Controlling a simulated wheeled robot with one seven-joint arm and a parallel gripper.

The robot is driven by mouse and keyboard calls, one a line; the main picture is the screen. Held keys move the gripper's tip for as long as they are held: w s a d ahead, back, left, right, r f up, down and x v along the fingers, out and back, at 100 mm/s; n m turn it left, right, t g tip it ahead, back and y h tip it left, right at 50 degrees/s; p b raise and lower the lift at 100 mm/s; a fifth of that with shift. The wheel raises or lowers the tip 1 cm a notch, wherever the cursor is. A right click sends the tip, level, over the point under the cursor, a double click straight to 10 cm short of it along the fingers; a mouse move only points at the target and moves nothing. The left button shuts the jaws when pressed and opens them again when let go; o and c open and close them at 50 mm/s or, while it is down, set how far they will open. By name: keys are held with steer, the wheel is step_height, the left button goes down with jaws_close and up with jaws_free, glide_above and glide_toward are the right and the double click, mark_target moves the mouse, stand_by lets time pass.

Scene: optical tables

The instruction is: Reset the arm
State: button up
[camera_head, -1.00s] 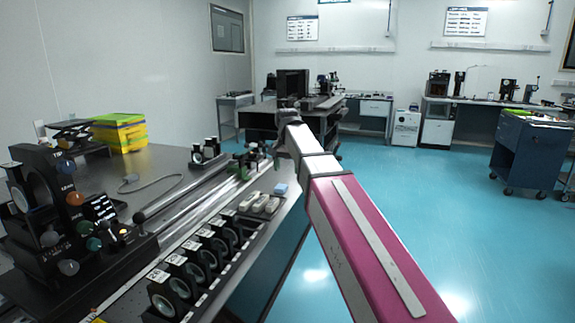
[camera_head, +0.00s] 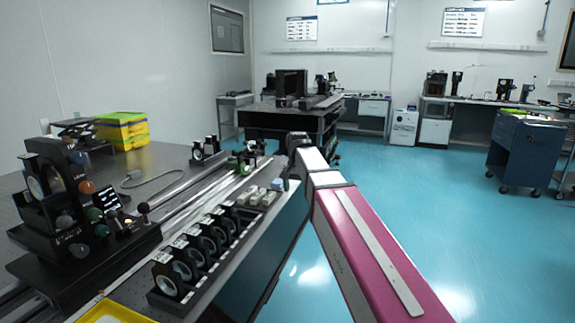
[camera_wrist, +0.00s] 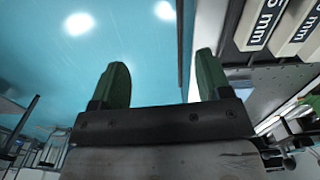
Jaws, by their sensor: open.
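My gripper shows in the wrist view (camera_wrist: 160,85) with two green fingers set wide apart. Nothing is between them; blue floor shows through the gap. In the head view my white and magenta arm reaches forward along the right side of the optical table (camera_head: 165,160), and my gripper cannot be made out there. In the wrist view, part of a table edge with blocks labelled in mm (camera_wrist: 265,22) lies to the right of the fingers, apart from them.
A rack of round lens mounts (camera_head: 200,250) lines the table's near right edge. A black optical mount (camera_head: 65,205) stands at the left. Yellow-green boxes (camera_head: 122,130) sit farther back. Blue floor (camera_head: 430,210) is clear to the right; a blue cart (camera_head: 525,152) stands beyond.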

steer(key=s+d+f+n, duration=0.1)
steer(key=s+d+f, duration=0.4)
steer(key=f, duration=0.4)
steer(key=s+d+f+n, duration=0.1)
steer(key=s+d+f, duration=0.4)
steer(key=f, duration=0.5)
steer(key=s+d+f+n, duration=0.1)
steer(key=s+d+f, duration=0.4)
steer(key=f, duration=0.5)
steer(key=shift+s+d+f, duration=0.25)
steer(key=shift+s+d, duration=0.05)
steer(key=shift+s, duration=0.85)
